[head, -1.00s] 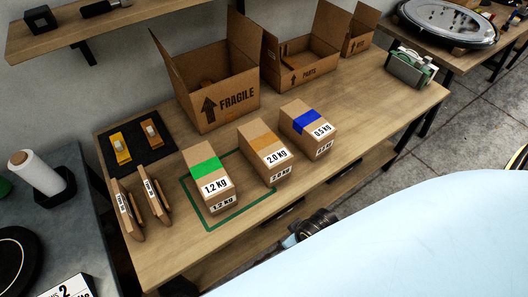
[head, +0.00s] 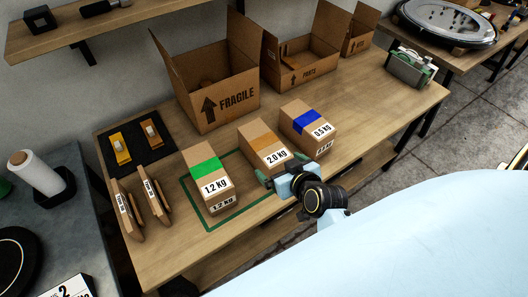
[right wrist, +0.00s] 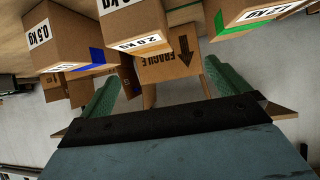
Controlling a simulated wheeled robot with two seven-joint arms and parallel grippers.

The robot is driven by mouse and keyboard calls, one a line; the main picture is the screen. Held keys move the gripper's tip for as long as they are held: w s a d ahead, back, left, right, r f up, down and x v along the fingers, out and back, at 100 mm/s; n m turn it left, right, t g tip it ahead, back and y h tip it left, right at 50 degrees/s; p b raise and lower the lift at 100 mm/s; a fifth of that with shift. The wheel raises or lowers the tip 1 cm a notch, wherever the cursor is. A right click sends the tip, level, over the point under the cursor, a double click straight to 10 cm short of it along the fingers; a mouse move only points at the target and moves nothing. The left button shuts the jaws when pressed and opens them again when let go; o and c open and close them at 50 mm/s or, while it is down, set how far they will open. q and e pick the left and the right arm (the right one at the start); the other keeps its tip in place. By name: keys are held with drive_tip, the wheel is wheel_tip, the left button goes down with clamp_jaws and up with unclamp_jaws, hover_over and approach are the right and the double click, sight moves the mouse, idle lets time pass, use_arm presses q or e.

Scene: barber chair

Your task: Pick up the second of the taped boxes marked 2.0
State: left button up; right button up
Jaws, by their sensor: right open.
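The box marked 2.0 kg (head: 264,143), brown with orange tape, is the middle one of three taped boxes on the wooden table. It also shows upside down at the top of the right wrist view (right wrist: 128,22). My right gripper (head: 280,171) is open and empty at the near side of this box, hiding part of its front face. In the right wrist view its green fingers (right wrist: 160,72) are spread, with the 2.0 kg box ahead, nearer the left finger. I cannot tell whether they touch. My left gripper is not in view.
The green-taped 1.2 kg box (head: 207,177) stands left, within a green outline (head: 236,217). The blue-taped 0.5 kg box (head: 308,127) stands close on the right. An open FRAGILE carton (head: 225,108) is behind. The wooden table (head: 375,107) has free room at right.

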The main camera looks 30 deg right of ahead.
drive_tip(key=w+d+h, duration=0.1)
drive_tip(key=m+b, duration=0.1)
approach(264, 140)
drive_tip(key=shift+w+f+t, duration=0.4)
drive_tip(key=shift+w+f, duration=0.55)
drive_tip(key=shift+f, duration=0.05)
drive_tip(key=b+x, duration=0.1)
drive_tip(key=x, duration=0.4)
drive_tip(key=shift+s+d+f, duration=0.1)
drive_tip(key=shift+f, duration=0.05)
drive_tip(key=c, duration=1.7)
drive_tip(key=shift+r, duration=0.3)
drive_tip(key=shift+c, duration=0.6)
drive_tip(key=shift+r, duration=0.1)
